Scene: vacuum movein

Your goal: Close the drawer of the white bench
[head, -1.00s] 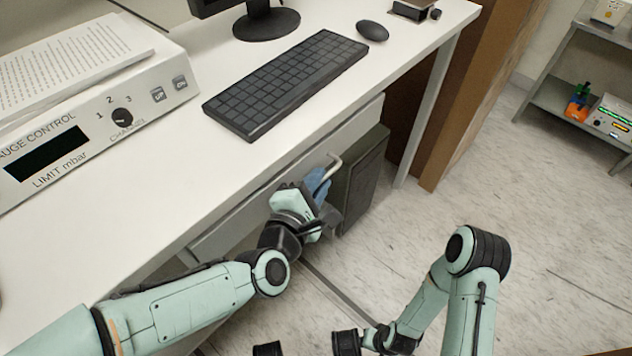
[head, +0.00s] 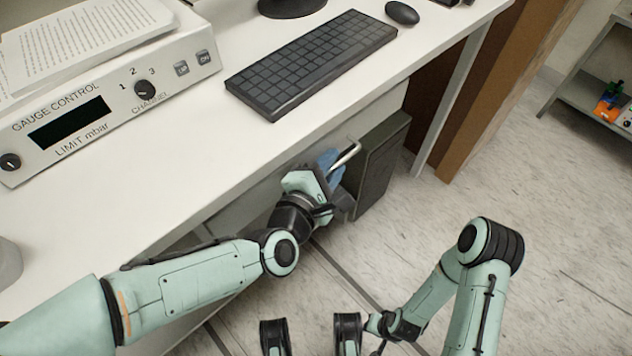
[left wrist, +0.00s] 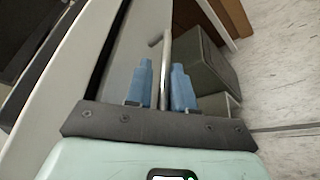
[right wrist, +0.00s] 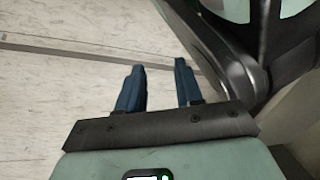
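The white bench (head: 130,215) runs diagonally across the head view. Its grey drawer front (head: 248,200) shows below the worktop edge, partly hidden by my left arm; it also shows in the left wrist view (left wrist: 128,50). A pale bar handle (head: 350,153) sticks out from the front. My left gripper (head: 330,165) is at this handle. In the left wrist view, the handle bar (left wrist: 166,65) lies between the two blue fingers, with a visible gap on its left side. My right gripper (right wrist: 158,85) is open and empty above the floor.
A dark grey box-like unit (head: 378,165) stands under the bench, close to my left gripper. A keyboard (head: 312,62), mouse (head: 402,13) and gauge control box (head: 110,95) are on the worktop. Floor (head: 520,200) to the right is clear.

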